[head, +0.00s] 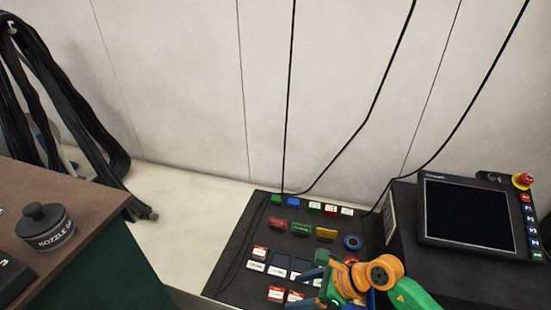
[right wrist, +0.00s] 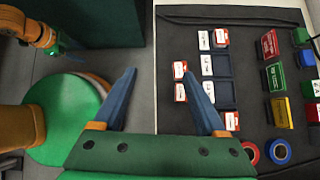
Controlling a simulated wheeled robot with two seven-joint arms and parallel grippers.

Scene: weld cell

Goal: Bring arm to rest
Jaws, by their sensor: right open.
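My right gripper (head: 322,278) is over the dark mat at the bottom of the head view, partly hidden by its own orange and green wrist. In the right wrist view its two blue fingers (right wrist: 160,75) are spread wide apart with nothing between them. One finger overlaps the mat with its small boxes in the picture; the other is over a plain grey surface. An orange arm part of mine (right wrist: 28,28) with a small teal end shows at the upper left of the right wrist view. It is too small to tell any jaw opening.
The dark mat (head: 235,262) holds several red-white boxes, colored blocks and a blue ring (head: 352,242). A screen panel (head: 465,212) with a red button stands right. A brown-topped bench (head: 95,212) with a nozzle pot (head: 45,228) is left. Black cables hang along the wall.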

